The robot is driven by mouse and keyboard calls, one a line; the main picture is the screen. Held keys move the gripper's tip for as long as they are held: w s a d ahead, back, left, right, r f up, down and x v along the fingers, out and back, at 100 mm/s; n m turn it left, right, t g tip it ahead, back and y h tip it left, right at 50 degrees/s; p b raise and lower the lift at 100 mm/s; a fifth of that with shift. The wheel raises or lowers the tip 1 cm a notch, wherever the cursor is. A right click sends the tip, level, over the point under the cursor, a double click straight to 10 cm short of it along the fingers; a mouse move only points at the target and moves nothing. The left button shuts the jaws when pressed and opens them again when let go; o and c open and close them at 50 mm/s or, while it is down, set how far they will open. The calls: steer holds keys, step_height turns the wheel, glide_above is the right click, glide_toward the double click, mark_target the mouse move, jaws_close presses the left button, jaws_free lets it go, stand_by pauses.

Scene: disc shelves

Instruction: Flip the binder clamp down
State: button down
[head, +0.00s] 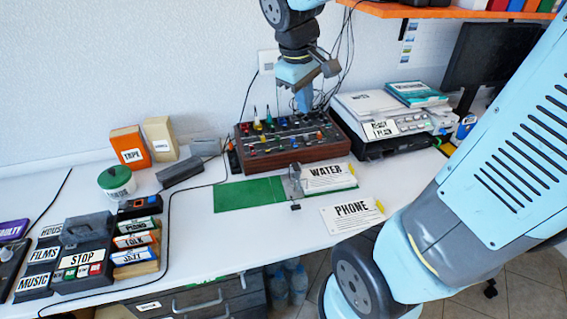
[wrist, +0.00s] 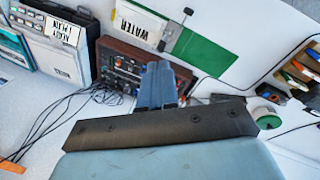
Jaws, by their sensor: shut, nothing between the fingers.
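The binder (head: 250,194) lies open and flat on the white table, with a green cover on its left. A card marked WATER (head: 328,177) lies on its right side. The metal binder clamp (head: 296,182) sits at the spine between them and appears to stand up; a small dark tab shows at the front edge. In the wrist view the clamp (wrist: 171,37) is at the top, beyond my fingertips. My gripper (head: 304,104) is shut and empty, pointing down over the brown control panel, behind the binder and apart from it. My fingers also show in the wrist view (wrist: 158,66).
The brown control panel (head: 340,146) with knobs and levers stands directly behind the binder. A printer (head: 385,139) is to its right. A PHONE card (head: 350,214) lies in front of the binder. Clear table lies left of the green cover.

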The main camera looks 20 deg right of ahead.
steer(key=w+a+f+n+h, duration=0.2)
steer(key=w+a+f+n, duration=0.1)
steer(key=f, duration=0.3)
steer(key=w+a+f+n+g+h, duration=0.1)
steer(key=w+a+f+n+h, duration=0.1)
steer(key=w+a+f+n, duration=0.2)
steer(key=w+a+f+n+g+h, duration=0.1)
steer(key=w+a+f+n+h, duration=0.1)
steer(key=w+a+f+n, duration=0.2)
step_height(320, 180, down, 6)
steer(key=w, duration=0.3)
steer(key=shift+f, duration=0.2)
steer(key=d+r+x, duration=0.1)
steer(key=x, duration=1.2)
steer(key=shift+s+d+r, duration=0.3)
steer(key=shift+d+r, duration=0.05)
steer(key=shift+d, duration=0.05)
